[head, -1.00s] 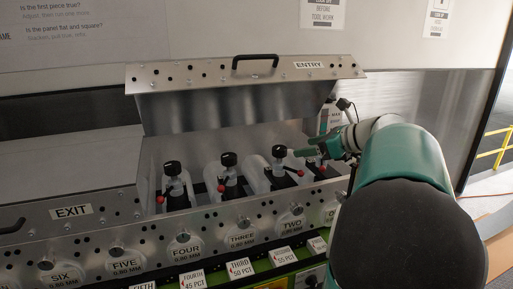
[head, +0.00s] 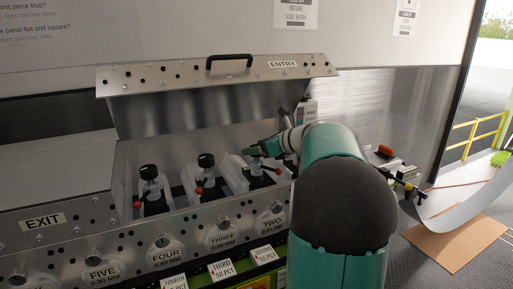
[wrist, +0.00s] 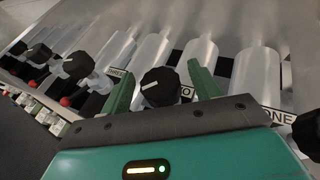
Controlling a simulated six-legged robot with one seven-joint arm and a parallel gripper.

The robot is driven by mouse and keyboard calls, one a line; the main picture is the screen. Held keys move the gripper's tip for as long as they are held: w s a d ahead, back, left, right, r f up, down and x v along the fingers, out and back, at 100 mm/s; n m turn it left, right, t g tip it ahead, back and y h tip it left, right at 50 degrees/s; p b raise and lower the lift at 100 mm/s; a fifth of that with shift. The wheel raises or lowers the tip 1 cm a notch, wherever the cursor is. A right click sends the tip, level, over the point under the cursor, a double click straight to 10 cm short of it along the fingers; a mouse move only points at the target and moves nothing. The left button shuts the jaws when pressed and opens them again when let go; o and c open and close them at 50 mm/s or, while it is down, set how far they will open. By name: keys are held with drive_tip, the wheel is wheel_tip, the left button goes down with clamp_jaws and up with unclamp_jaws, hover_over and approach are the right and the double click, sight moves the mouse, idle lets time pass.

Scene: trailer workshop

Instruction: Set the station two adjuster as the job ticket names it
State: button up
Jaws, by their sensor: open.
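The station two adjuster, a black knob with a white pointer line (wrist: 160,87), stands between the green fingers of my open gripper (wrist: 159,69) in the wrist view. A label partly hidden behind it shows an "O". I cannot tell whether the fingers touch the knob. In the head view my gripper (head: 262,149) is over the station marked TWO (head: 271,220) and covers its knob. A card reading THIRD 50 PCT (head: 221,269) and a card beside it (head: 265,254) hang below the stations. I cannot pick out the job ticket.
Similar black knobs stand at station three (head: 206,160) and station four (head: 149,171), with red-ball levers (head: 277,171) nearby. Station one's knob (wrist: 307,135) is at the right of the wrist view. The raised lid marked ENTRY (head: 215,85) stands behind the open housing.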

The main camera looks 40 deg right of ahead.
drive_tip(key=shift+w+a, duration=0.15)
drive_tip(key=shift+w, duration=0.1)
drive_tip(key=shift+c, duration=0.2)
drive_tip(key=c, duration=0.9)
drive_tip(key=shift+y, duration=0.3)
drive_tip(key=n+g+y, duration=0.2)
drive_tip(key=n+y, duration=0.2)
drive_tip(key=shift+f, duration=0.15)
drive_tip(key=n+g+y, duration=0.4)
drive_tip(key=n+g, duration=0.1)
drive_tip(key=n, duration=0.1)
drive_tip(key=shift+y, duration=0.3)
drive_tip(key=shift+s+n+g, duration=0.1)
drive_tip(key=shift+n+g, duration=0.2)
drive_tip(key=shift+g, duration=0.1)
